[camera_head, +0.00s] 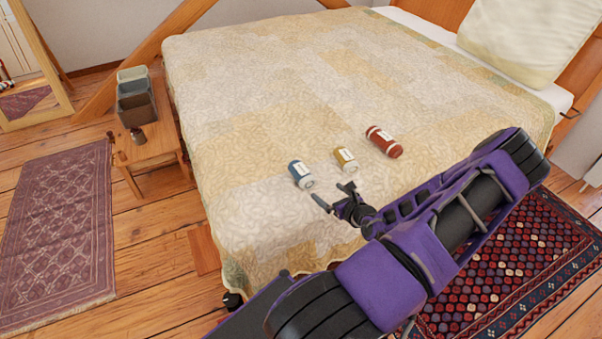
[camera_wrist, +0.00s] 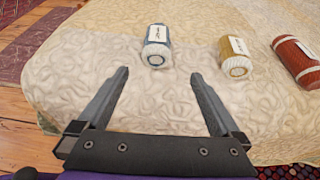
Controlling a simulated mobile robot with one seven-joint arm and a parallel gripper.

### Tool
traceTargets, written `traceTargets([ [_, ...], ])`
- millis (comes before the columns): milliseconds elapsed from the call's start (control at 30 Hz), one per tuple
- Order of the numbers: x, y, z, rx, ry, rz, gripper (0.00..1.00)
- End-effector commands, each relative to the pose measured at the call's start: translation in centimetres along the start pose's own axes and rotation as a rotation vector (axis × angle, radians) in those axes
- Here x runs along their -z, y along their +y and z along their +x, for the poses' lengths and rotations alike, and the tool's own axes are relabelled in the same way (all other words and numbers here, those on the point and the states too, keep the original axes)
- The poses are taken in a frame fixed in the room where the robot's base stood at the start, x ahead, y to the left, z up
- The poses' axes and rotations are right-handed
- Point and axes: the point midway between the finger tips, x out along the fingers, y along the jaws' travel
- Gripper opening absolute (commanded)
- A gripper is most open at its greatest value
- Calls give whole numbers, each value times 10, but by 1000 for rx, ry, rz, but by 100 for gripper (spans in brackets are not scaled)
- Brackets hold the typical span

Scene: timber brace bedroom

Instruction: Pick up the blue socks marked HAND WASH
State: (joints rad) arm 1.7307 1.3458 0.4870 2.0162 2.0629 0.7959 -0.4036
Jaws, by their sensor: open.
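The blue socks (camera_head: 301,174) are a rolled bundle with a white label and a pale end, lying on the bed near its front edge. In the wrist view the blue socks (camera_wrist: 157,46) lie beyond my fingertips, roughly centred between them. The label's writing is too small to read. My gripper (camera_head: 334,194) is open and empty above the bed, just right of and nearer than the blue socks in the head view. Its two fingers also show apart in the wrist view (camera_wrist: 160,72), not touching the socks.
A yellow rolled bundle (camera_head: 345,160) and a longer red one (camera_head: 384,142), both labelled, lie to the right of the blue socks. The bed (camera_head: 270,90) is otherwise clear up to a pillow (camera_head: 525,40). A small wooden table (camera_head: 150,146) with grey bins (camera_head: 136,97) stands left.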

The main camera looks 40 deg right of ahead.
Motion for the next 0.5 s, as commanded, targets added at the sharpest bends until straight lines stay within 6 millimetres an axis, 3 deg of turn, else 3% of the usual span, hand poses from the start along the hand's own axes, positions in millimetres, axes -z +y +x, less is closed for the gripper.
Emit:
traceTargets([
  [300,2,3,69,-5,-1,0,100],
  [500,2,2,103,-4,0,-2,100],
])
